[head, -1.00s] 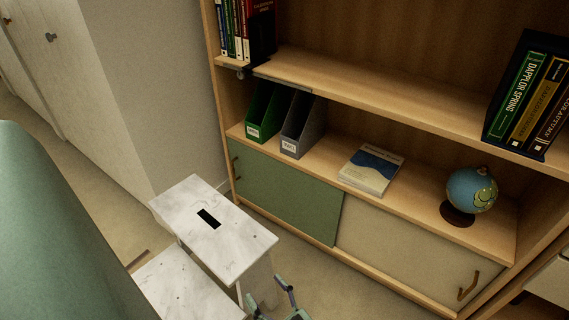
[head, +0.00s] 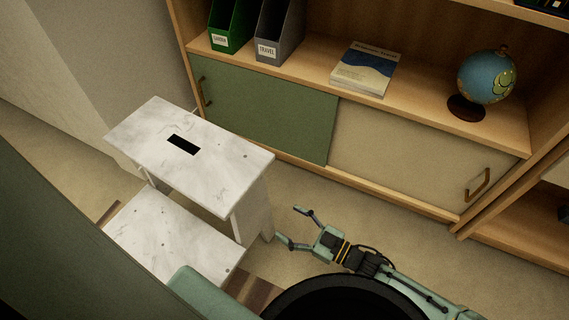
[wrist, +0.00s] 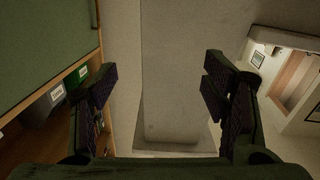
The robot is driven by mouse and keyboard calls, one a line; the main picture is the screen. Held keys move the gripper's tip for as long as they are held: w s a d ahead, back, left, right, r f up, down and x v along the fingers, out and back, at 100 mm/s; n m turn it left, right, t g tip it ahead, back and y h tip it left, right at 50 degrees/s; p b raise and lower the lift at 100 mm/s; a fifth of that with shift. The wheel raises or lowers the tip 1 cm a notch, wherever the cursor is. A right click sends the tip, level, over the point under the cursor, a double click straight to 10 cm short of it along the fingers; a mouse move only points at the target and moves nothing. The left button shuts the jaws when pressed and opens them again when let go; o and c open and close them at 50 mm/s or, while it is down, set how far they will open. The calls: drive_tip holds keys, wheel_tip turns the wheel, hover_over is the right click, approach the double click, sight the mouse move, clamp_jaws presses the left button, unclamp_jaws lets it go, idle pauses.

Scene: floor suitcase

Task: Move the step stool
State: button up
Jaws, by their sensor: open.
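The step stool (head: 215,165) is white marble-look with two steps and a dark slot in its upper step. It stands upright on the floor in the left middle of the head view. The lower step is partly hidden by green parts in front. My gripper (head: 289,226) is open and empty, just right of the stool's right side, with its fingers pointing toward the stool. In the wrist view the gripper (wrist: 158,78) shows two dark, widely spread fingers with nothing held. I cannot clearly make out the stool there.
A wooden bookcase (head: 300,162) with green and cream sliding doors stands behind the stool. A globe (head: 486,78), a book (head: 366,68) and file holders (head: 279,32) sit on its shelf. Carpet (head: 345,205) is clear between my arm and the bookcase.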

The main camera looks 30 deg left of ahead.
sight(264, 209)
drive_tip(key=a+b, duration=0.3)
drive_tip(key=a, duration=0.6)
drive_tip(key=shift+s+a+f, duration=0.1)
drive_tip(key=shift+a+b, duration=0.45)
drive_tip(key=shift+a, duration=0.3)
drive_tip(key=shift+c, duration=0.5)
clamp_jaws()
